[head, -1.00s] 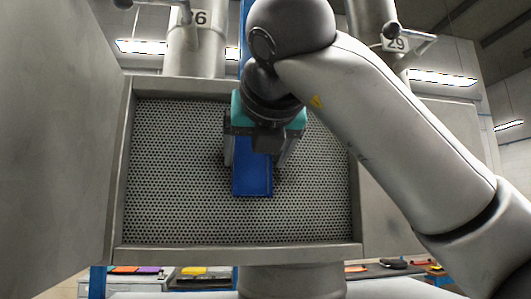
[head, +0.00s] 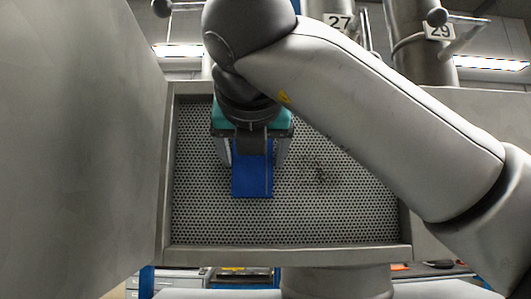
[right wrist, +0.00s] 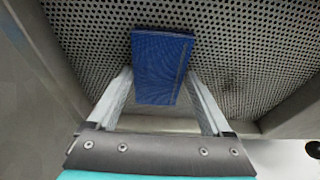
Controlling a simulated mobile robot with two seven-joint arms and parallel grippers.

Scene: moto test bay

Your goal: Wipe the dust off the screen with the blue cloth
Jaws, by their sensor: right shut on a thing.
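The screen is a grey perforated panel (head: 330,225) in a metal frame, upright in front of me. A dark smudge of dust (head: 322,170) is on it, right of the cloth; a dark patch also shows in the right wrist view (right wrist: 229,78). My right gripper (head: 252,160) is shut on the blue cloth (head: 252,180), a flat rectangular pad, in front of the screen's left half. The cloth (right wrist: 163,68) lies between the two fingers in the right wrist view. Whether it presses on the screen I cannot tell. My left gripper is not in view.
A large plain metal panel (head: 75,150) stands close on the left, beside the screen's frame (head: 290,256). Pipes with number tags, 27 (head: 340,21) and 29 (head: 439,31), rise behind. Trays with coloured items (head: 245,274) show low in the background.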

